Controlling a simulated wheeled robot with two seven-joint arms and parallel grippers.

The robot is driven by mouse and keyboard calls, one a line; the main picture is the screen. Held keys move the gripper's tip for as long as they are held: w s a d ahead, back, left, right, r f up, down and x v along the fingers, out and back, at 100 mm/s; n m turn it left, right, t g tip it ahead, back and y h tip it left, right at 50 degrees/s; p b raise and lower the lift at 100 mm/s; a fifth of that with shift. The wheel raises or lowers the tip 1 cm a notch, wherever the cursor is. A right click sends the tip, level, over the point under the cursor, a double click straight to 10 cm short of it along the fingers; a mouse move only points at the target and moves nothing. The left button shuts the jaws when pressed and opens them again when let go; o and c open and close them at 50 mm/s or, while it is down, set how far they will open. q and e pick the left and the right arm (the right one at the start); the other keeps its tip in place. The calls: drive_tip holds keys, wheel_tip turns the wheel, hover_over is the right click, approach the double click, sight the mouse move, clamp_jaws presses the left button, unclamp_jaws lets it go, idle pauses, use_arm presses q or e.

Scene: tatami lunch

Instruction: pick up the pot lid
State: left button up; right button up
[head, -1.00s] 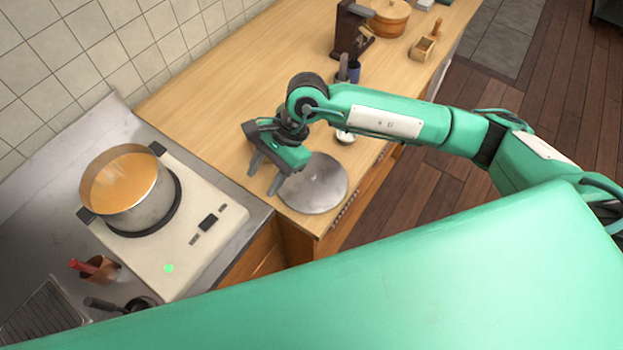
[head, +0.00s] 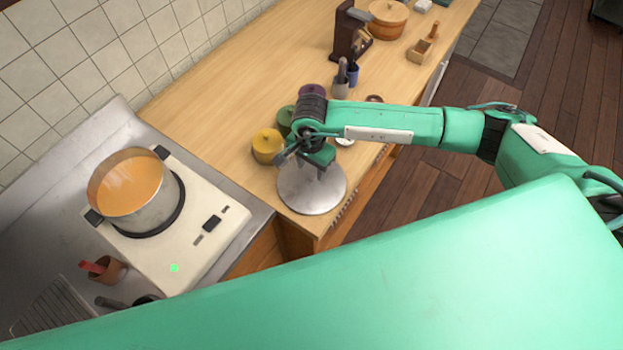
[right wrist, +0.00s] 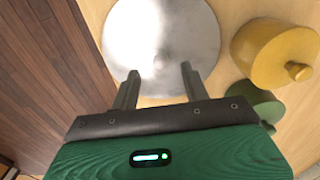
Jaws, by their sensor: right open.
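The pot lid (head: 311,190) is a round grey metal disc lying on the wooden counter near its front edge. It also shows in the right wrist view (right wrist: 190,30), with a pale knob-like spot near its middle. My right gripper (head: 318,172) is above the lid's far part in the head view. In the right wrist view its two fingers (right wrist: 158,82) are apart with nothing between them, and their tips overlap the lid's near edge. The height above the lid is hard to tell. The pot (head: 132,188) with orange liquid sits on the burner. My left gripper is not in view.
A yellow lidded jar (head: 267,147) and a green one (head: 286,119) stand close to the lid's far left. The white stove (head: 205,240) is at the left. Utensil cups (head: 341,88) and a wooden tub (head: 388,22) stand farther back. The counter's front edge is close to the lid.

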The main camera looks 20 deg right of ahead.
sight(311, 176)
drive_tip(key=shift+f+p, duration=0.15)
drive_tip(key=shift+p, duration=0.15)
wheel_tip(311, 176, down, 4)
drive_tip(key=shift+w+d+p, duration=0.15)
drive_tip(key=shift+p, duration=1.1)
drive_tip(key=shift+f, duration=0.4)
clamp_jaws()
